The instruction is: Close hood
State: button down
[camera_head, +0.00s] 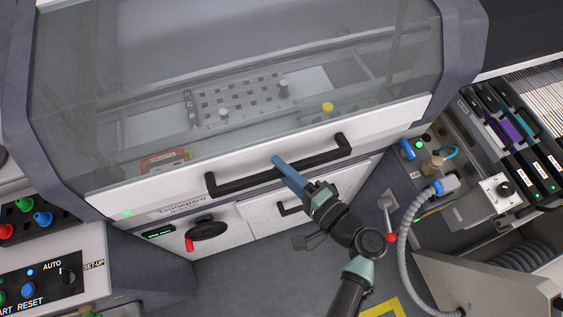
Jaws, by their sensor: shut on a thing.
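The hood (240,65) is a large clear panel in a dark frame, with a white strip along its bottom edge. A long black handle (235,184) is fixed to that strip. The hood looks lowered, its strip lying just above the white front panel. My gripper (280,164) reaches up from the lower right. Its blue fingers are shut on the black handle, near the middle of its bar. The fingers cover a short part of the bar. Through the clear panel a perforated plate (245,97) shows inside the machine.
Below the hood are a black knob with a red tip (206,231) and a drawer handle (289,209). A control panel (45,278) stands at lower left. Feeder trolleys (510,130) and a grey hose (405,240) are at right. Grey floor (240,290) lies open below.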

jog(key=c, duration=0.6)
grip_release()
jog(key=b+v, duration=0.4)
jog(key=v, duration=0.9)
